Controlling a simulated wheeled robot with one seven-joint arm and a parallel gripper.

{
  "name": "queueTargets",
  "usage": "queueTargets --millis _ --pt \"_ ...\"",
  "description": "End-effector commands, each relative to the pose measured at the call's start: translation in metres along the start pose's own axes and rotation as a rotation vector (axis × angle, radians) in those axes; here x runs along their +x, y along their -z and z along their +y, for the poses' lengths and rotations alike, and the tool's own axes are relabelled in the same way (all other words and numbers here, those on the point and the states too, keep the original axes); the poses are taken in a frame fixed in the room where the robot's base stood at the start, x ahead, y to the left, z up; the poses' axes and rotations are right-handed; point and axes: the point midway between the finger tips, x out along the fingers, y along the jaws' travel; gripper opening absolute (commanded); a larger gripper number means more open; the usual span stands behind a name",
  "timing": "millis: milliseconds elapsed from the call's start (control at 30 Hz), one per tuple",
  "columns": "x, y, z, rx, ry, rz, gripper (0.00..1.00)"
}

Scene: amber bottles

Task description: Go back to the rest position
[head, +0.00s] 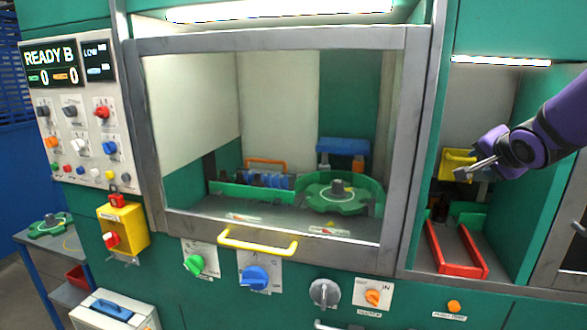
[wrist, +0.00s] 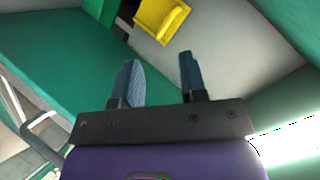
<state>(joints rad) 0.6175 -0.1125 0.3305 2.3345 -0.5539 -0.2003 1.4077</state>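My gripper (head: 474,170) is at the right of the head view, at the opening of the right-hand bay, at the end of my purple arm. In the wrist view its two fingers (wrist: 158,82) stand apart with nothing between them. A yellow bracket-like part (head: 457,164) on the bay's back wall is just behind the gripper; it also shows beyond the fingertips in the wrist view (wrist: 160,18). A dark amber bottle (head: 440,207) seems to stand low in the bay, below the gripper, partly hidden.
A red-railed chute (head: 456,248) lies below the gripper. The bay's green side wall (head: 513,190) is close on the right. The large window (head: 280,140) with a yellow handle (head: 258,241) is left of the bay. A control panel (head: 78,120) reads READY B.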

Motion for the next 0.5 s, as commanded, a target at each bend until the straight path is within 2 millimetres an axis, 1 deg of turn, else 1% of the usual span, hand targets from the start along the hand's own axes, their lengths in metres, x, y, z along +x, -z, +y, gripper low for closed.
queueTargets --millis 33,233,367,500 --pt "-0.018 -0.007 -0.004 -0.071 -0.033 0.004 0.39" --pt "-0.085 -0.034 0.002 -0.341 -0.184 -0.050 0.39" --pt "-0.131 -0.056 0.012 -0.500 -0.247 -0.141 0.39" --pt "-0.180 -0.084 0.029 -0.665 -0.270 -0.285 0.39"
